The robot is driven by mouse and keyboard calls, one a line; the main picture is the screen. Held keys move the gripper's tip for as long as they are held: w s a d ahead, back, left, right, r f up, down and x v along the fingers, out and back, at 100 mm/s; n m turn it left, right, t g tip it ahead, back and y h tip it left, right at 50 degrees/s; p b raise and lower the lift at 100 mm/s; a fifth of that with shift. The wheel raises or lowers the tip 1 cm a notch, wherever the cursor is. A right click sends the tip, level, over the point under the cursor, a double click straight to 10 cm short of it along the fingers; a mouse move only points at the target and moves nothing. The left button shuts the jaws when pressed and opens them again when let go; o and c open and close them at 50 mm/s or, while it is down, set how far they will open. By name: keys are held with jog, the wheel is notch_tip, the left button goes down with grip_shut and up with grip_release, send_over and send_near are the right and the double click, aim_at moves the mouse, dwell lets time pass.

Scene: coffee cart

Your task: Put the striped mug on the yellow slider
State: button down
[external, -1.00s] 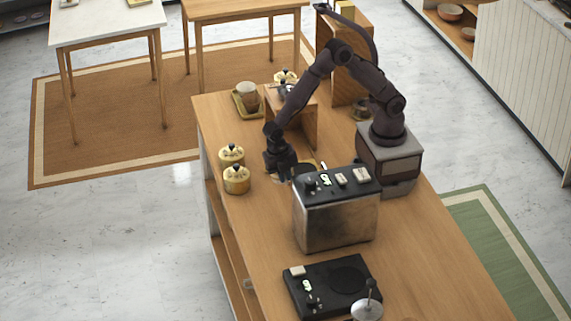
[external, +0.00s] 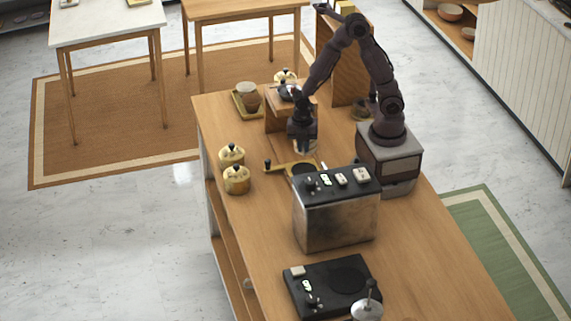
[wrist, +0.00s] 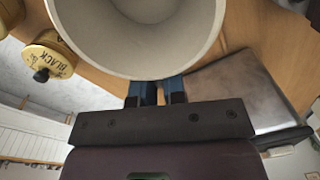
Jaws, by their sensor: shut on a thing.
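My gripper (external: 302,140) is shut on a pale mug (external: 306,149), which I take for the striped mug. The mug is held above the counter, left of my arm's base. In the wrist view, the mug's cream rim and inside (wrist: 140,50) fill the top of the picture, in front of the blue fingers (wrist: 156,92). Its stripes do not show clearly. The yellow slider (external: 284,168) lies on the counter behind the metal machine, with a dark knob at its left end and a dark round patch. The mug is apart from it, slightly beyond it.
A metal machine (external: 336,218) with a black top stands nearest the slider. Two yellow canisters (external: 236,180) stand at the left edge. A wooden stand (external: 277,112) and a mug on a yellow tray (external: 240,108) are farther back. A black scale (external: 333,288) lies in front.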

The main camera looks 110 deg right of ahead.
jog(key=shift+s+a+f, duration=0.1)
jog(key=shift+s+f, duration=0.05)
jog(key=shift+f, duration=0.2)
jog(key=f, duration=0.4)
jog(key=shift+w, duration=0.2)
jog(key=shift+f, duration=1.9)
jog(key=c, duration=1.2)
grip_release()
jog(key=shift+f, duration=0.15)
